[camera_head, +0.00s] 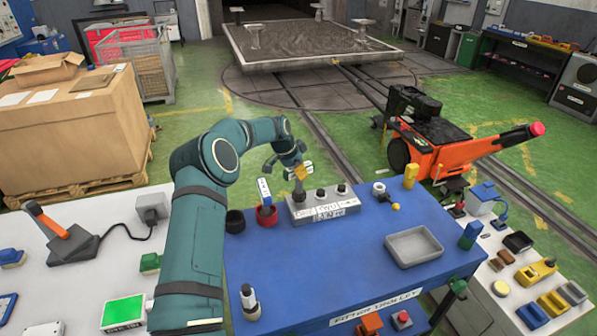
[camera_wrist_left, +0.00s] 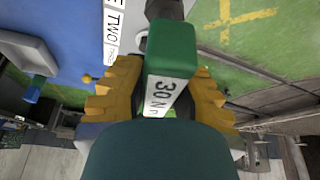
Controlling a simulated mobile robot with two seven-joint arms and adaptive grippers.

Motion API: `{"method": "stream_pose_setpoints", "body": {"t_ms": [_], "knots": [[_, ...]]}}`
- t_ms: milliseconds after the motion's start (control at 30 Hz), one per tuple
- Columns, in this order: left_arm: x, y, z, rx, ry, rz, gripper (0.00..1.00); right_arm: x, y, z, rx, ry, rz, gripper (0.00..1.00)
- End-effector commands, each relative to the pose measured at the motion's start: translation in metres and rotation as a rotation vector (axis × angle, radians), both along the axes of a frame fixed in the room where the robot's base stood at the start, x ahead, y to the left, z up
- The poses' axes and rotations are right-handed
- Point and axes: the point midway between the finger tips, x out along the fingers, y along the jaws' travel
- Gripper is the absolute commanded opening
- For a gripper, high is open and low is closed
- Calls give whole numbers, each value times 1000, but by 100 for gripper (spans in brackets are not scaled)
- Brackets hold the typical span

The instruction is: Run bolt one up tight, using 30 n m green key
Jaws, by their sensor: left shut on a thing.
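My left gripper (camera_head: 303,172) is above the left end of the bolt block in the head view. In the left wrist view its yellow fingers (camera_wrist_left: 165,100) are shut on the green key (camera_wrist_left: 172,45), whose white label reads "30 N". The pale bolt block (camera_head: 325,212) stands on the blue trolley top, with dark bolt heads along its top and labels on its front. Bolt one, at the left end, is mostly hidden below the gripper; I cannot tell whether the key touches it. A "TWO" label (camera_wrist_left: 112,30) shows in the wrist view. My right gripper is out of view.
A grey tray (camera_head: 413,247) sits at right on the trolley (camera_head: 345,265). A yellow block (camera_head: 411,175) stands at the far edge. The trolley's middle is clear.

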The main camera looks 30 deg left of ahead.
Motion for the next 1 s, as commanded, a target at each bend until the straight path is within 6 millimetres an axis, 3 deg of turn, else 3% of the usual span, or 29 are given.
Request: {"method": "stream_pose_setpoints", "body": {"t_ms": [1000], "knots": [[1,1,1,2,-3,-240,0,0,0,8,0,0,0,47]]}}
